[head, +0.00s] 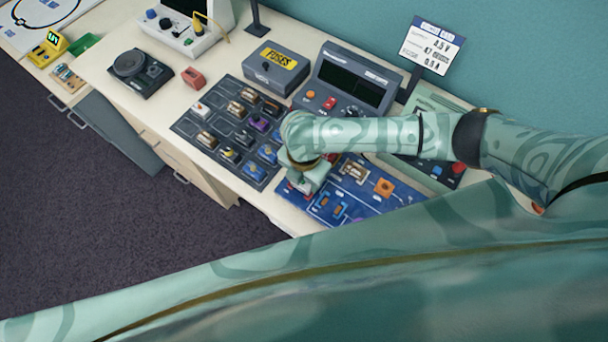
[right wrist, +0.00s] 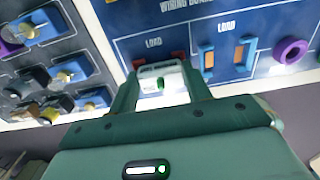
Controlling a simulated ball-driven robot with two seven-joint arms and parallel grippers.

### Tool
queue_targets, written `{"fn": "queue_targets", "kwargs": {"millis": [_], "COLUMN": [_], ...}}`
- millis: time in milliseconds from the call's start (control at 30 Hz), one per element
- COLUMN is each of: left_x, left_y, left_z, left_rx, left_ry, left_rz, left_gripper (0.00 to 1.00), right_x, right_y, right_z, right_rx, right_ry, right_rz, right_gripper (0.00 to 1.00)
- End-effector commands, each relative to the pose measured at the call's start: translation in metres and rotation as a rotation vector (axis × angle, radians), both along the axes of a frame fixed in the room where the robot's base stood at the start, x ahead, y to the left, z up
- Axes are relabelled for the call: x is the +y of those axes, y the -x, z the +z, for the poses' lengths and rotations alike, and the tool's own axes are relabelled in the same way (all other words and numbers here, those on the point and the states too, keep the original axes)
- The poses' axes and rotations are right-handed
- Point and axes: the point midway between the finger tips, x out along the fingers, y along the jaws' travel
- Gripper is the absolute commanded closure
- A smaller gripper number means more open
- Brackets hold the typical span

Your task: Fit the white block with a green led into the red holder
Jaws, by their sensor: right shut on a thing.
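My right gripper (head: 304,184) points down over the near left part of the blue wiring board (head: 375,201). In the right wrist view, the right gripper (right wrist: 160,88) is shut on the white block with a green led (right wrist: 150,84). Red edges of the red holder (right wrist: 179,57) show on both sides just beyond the block, under a LOAD label. The block appears in line with the holder, but I cannot tell whether it is seated in it or just above. In the head view my gripper hides the block and most of the holder. My left gripper is not in view.
A dark parts tray (head: 187,127) with several small components lies left of the board. A grey fuses box (head: 269,76) and a meter (head: 345,80) stand behind. Blue holders with orange centres (right wrist: 208,60) sit right of the red holder. The table's front edge is close.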

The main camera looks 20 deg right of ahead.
Motion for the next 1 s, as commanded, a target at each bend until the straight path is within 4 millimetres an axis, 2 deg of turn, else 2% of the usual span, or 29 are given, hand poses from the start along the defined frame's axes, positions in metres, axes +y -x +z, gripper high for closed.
{"fn": "queue_targets", "kwargs": {"millis": [200,233,300,500,600,1000], "left_x": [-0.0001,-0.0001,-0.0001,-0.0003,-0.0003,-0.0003], "left_y": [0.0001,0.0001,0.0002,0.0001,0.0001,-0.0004], "left_z": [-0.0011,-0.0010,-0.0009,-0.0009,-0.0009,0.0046], "left_rx": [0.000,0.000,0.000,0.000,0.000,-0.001], "left_ry": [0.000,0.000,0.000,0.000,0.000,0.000], "left_rz": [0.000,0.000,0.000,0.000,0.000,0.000], "left_gripper": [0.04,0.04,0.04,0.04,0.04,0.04], "right_x": [0.0002,0.0002,0.0002,0.0001,0.0000,0.0000], "right_y": [0.0002,0.0002,0.0002,0.0002,0.0002,0.0001], "right_z": [-0.0029,-0.0028,-0.0026,-0.0026,-0.0026,0.0024], "right_rx": [0.001,0.001,0.001,0.000,0.000,0.000], "right_ry": [-0.001,-0.001,-0.001,0.000,0.000,0.000], "right_rz": [0.000,0.000,0.000,0.000,0.000,0.000], "right_gripper": [0.74,0.46,0.27,0.26,0.04,0.04]}}
